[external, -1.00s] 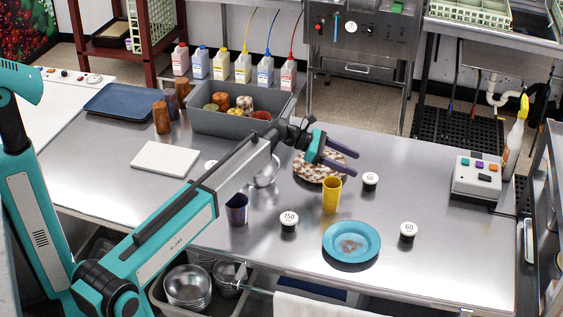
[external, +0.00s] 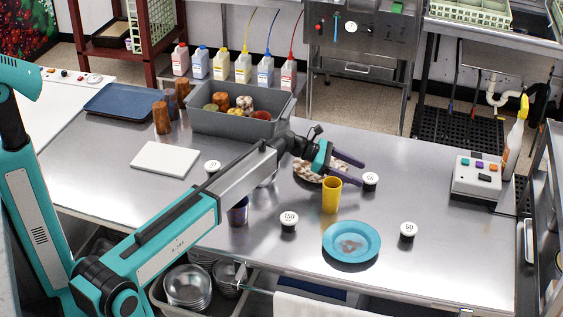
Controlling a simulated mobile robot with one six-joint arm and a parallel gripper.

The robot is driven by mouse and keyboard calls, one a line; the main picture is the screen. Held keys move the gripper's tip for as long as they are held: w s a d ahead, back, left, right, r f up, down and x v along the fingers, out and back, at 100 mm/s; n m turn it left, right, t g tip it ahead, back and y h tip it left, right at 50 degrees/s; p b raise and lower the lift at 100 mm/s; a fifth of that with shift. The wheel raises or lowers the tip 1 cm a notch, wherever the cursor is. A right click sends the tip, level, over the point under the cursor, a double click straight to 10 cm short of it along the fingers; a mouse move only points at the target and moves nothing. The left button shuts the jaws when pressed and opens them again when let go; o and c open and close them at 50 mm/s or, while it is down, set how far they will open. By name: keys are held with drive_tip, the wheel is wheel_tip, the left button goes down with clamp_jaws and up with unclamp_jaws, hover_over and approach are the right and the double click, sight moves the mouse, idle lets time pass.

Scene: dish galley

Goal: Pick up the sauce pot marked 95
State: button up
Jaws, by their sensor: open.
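Small sauce pots with white lids stand on the steel table. One (external: 370,179) at the right of my gripper has a two-digit mark that I cannot read for certain. Another pot (external: 289,219) is marked 150, and one (external: 408,230) at the right is marked 60. A fourth pot (external: 212,167) stands by the white board, partly behind my arm, its mark unreadable. My gripper (external: 361,174) is open and empty. Its two purple fingers point right, with their tips close to the first pot; I cannot tell whether they touch it.
A yellow cup (external: 332,196) stands just below my gripper, and a blue plate (external: 352,239) lies nearer the front. A patterned plate (external: 306,174) is partly hidden behind my gripper. A dark purple cup (external: 239,214) stands beside my arm. The table right of the pots is clear up to the button box (external: 477,178).

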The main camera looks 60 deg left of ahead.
drive_tip(key=shift+x, duration=1.35)
drive_tip(key=c, duration=1.1)
drive_tip(key=shift+r, duration=0.1)
drive_tip(key=shift+c, duration=0.2)
wheel_tip(320, 180, up, 10)
drive_tip(key=b, duration=0.1)
